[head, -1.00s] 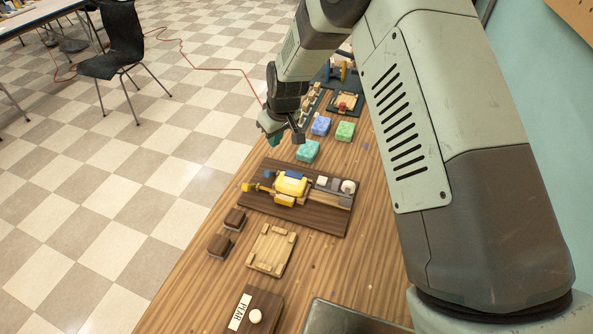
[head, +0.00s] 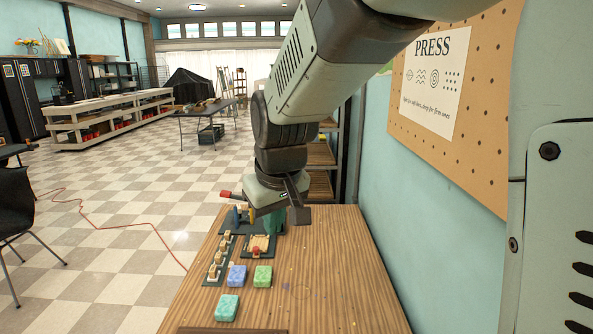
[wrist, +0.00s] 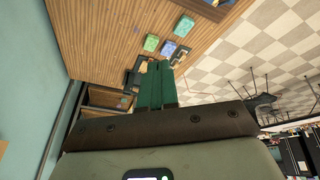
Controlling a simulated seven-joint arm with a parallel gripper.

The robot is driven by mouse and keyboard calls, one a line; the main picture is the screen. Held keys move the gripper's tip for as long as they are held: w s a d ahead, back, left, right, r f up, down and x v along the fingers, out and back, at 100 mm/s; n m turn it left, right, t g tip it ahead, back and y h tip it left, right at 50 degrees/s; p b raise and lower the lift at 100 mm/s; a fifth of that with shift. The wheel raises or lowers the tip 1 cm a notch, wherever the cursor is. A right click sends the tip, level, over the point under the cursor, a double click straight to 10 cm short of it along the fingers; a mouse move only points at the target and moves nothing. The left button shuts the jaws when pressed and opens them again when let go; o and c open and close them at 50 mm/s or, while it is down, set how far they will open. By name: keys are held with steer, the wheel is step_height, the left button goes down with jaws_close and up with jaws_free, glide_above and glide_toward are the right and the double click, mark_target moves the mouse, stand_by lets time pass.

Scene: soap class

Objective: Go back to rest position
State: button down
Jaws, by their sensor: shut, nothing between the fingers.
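My gripper (head: 274,222) hangs over the far end of the wooden bench in the head view, its green fingers closed together and empty. In the wrist view the shut green fingers (wrist: 156,85) point toward the bench top. The fingers hide part of the dark stand and tray behind them. Whether they touch anything there cannot be told, but nothing is held.
On the bench (head: 330,285) lie a teal soap (head: 227,307), a blue soap (head: 237,275) and a green soap (head: 263,276). Dark trays with small wooden pieces (head: 217,262) stand behind. A pegboard wall with a PRESS poster (head: 434,80) is close on the right. The bench's right side is clear.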

steer(key=s+d+r+m, duration=0.3)
steer(key=s+d, duration=0.4)
steer(key=s, duration=0.3)
steer(key=s+d+r+m+t+h, duration=0.1)
steer(key=s+d+r+m, duration=0.2)
steer(key=s+d, duration=0.5)
steer(key=s, duration=0.3)
steer(key=shift+s+d, duration=0.15)
steer(key=shift+s, duration=0.15)
